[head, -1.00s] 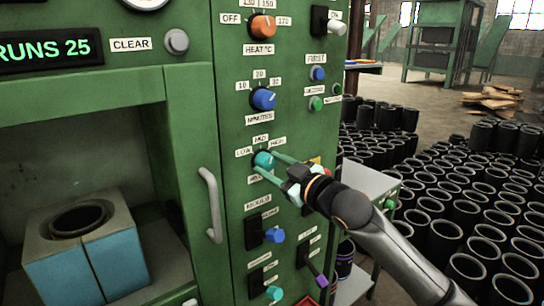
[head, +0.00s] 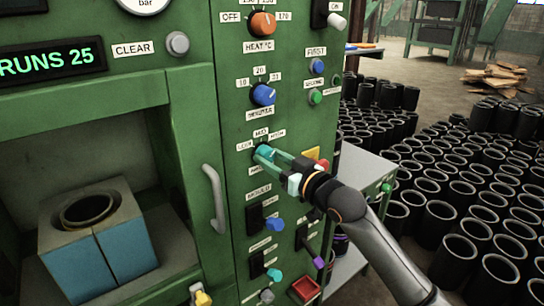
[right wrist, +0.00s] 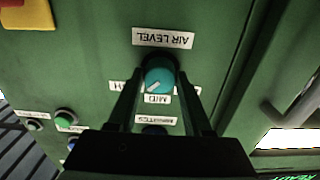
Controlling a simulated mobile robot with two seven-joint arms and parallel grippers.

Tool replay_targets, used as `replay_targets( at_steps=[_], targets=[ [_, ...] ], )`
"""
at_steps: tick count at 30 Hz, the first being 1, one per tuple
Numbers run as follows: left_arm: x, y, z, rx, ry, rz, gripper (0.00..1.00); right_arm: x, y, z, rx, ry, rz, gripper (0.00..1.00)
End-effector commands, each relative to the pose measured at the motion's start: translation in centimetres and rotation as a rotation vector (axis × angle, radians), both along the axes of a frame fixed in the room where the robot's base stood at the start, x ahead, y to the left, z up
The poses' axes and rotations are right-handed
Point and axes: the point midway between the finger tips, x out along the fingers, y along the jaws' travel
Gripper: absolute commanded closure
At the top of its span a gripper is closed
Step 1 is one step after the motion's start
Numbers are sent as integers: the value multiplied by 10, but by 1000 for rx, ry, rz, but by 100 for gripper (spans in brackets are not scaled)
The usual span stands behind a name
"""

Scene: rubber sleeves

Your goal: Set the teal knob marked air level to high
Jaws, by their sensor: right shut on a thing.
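The teal air level knob (head: 264,153) is on the green panel, below the blue minutes knob. It also shows in the right wrist view (right wrist: 160,75), upside down under the AIR LEVEL label (right wrist: 163,38). Its white pointer mark points between the MID label (right wrist: 157,98) and the partly hidden label starting with H (right wrist: 115,86). My right gripper (head: 272,160) is shut on the knob, one finger on each side. The LOW label (head: 245,146) is left of the knob in the head view. My left gripper is not in view.
The blue minutes knob (head: 263,94) and orange heat knob (head: 262,23) are above. A door handle (head: 214,198) stands out at left. A grey side table (head: 362,166) and many black sleeves are at right.

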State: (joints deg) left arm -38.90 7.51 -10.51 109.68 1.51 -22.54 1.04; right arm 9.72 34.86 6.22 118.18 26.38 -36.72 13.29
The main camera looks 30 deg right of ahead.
Motion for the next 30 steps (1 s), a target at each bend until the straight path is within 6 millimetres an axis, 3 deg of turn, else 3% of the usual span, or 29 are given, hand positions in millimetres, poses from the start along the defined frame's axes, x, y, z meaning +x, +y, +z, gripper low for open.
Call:
replay_targets(
  at_steps=[8, 9, 17, 25, 30],
  targets=[
    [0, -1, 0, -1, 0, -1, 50, 0, 0, 0, 6, 0, 1, 100],
    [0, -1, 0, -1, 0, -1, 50, 0, 0, 0, 5, 0, 1, 49],
    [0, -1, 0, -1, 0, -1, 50, 0, 0, 0, 3, 0, 1, 20],
    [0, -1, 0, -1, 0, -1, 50, -1, 0, 0, 2, 0, 0, 20],
    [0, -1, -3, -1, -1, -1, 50, -14, -1, -2, 0, 1, 0, 20]
  ],
)
